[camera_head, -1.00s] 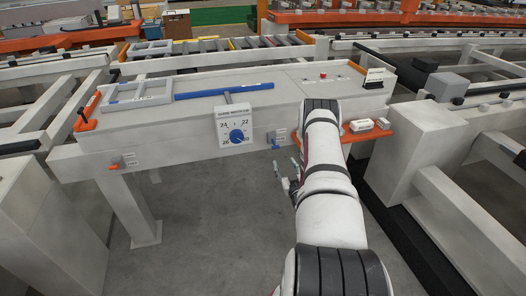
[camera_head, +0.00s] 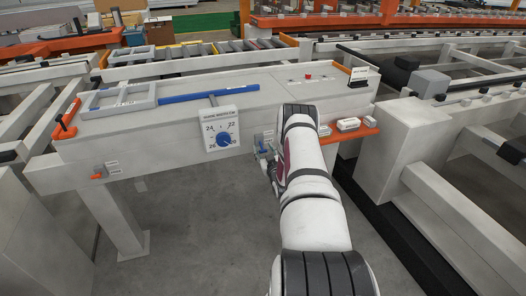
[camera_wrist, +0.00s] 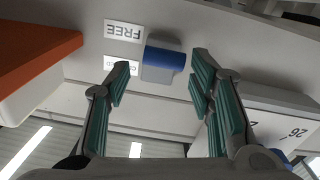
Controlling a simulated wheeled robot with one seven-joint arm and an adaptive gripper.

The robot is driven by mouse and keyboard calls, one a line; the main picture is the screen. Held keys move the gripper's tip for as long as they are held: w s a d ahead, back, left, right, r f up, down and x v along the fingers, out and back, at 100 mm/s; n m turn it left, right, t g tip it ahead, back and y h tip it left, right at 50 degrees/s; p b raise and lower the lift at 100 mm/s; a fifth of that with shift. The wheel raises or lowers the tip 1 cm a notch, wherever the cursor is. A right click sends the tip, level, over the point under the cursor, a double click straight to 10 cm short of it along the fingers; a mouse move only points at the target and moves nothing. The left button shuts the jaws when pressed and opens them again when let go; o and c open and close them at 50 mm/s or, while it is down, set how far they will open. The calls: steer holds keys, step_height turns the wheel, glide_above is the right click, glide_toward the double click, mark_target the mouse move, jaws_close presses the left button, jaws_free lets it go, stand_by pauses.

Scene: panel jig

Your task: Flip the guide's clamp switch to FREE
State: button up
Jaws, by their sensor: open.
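The clamp switch is a grey block with a blue lever (camera_wrist: 164,59) on the bench's front face, seen upside down in the wrist view. A FREE label (camera_wrist: 124,31) and a second, partly covered label (camera_wrist: 119,68) sit beside it. I cannot tell which label the lever points to. My gripper (camera_wrist: 160,74) is open and empty, its teal-padded fingers spread either side of the lever; contact does not show. In the head view the switch (camera_head: 264,145) is small beside my arm, and my gripper (camera_head: 270,166) is mostly hidden by it.
A dial panel (camera_head: 221,130) stands left of the switch on the bench (camera_head: 165,138). An orange shelf (camera_head: 352,132) with white blocks juts out on the right. Open floor lies below the bench.

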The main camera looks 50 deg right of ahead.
steer(key=shift+w+d, duration=0.15)
steer(key=shift+w, duration=0.05)
